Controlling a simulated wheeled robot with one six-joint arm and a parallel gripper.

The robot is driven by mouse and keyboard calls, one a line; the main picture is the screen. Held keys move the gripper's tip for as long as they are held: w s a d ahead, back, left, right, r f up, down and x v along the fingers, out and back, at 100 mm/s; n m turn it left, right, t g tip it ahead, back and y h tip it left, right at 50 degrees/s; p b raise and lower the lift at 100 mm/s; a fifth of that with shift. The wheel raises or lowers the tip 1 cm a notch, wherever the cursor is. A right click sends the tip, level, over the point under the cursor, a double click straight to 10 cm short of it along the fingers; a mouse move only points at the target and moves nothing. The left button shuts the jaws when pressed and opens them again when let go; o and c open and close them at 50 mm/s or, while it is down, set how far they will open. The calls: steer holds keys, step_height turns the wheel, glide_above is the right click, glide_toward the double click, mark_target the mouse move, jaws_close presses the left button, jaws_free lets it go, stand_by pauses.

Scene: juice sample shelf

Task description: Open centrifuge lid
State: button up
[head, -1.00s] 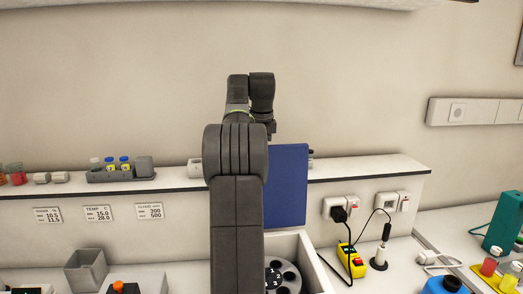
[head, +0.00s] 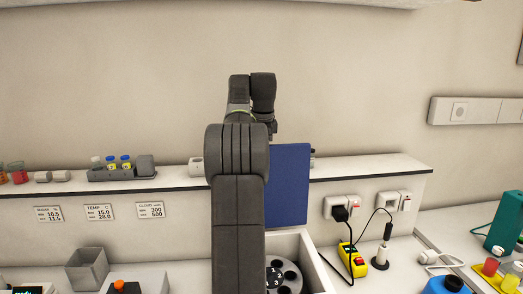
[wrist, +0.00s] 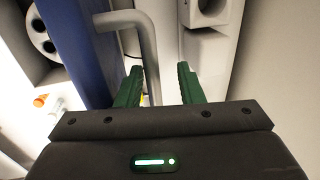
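The centrifuge lid (head: 288,188) is a blue panel standing upright, raised from the white centrifuge body (head: 311,262). The dark rotor (head: 289,275) with numbered holes shows below it. In the wrist view the lid (wrist: 77,40) is at the left, and part of the rotor (wrist: 40,38) shows at the top left. A grey bent lid handle (wrist: 148,50) stands off the lid. My gripper (wrist: 158,72) has two green fingers spread apart, with the end of the handle at or just behind the gap between them; contact is not clear. In the head view my arm hides the fingers.
A shelf ledge (head: 375,167) runs behind the centrifuge, with a grey vial rack (head: 120,174) at left. A yellow box (head: 352,260) with black cables stands to the right. A grey open bin (head: 87,269) and an orange-knobbed device (head: 119,285) are at left.

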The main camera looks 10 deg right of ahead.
step_height(320, 180, up, 7)
steer(key=s, duration=0.1)
steer(key=shift+s+r, duration=0.2)
steer(key=shift+s, duration=0.05)
steer(key=shift+f, duration=0.1)
stand_by(0.4)
steer(key=f, duration=0.2)
steer(key=w+f, duration=0.1)
steer(key=f, duration=0.4)
steer(key=shift+w, duration=0.25)
steer(key=shift+s, duration=0.1)
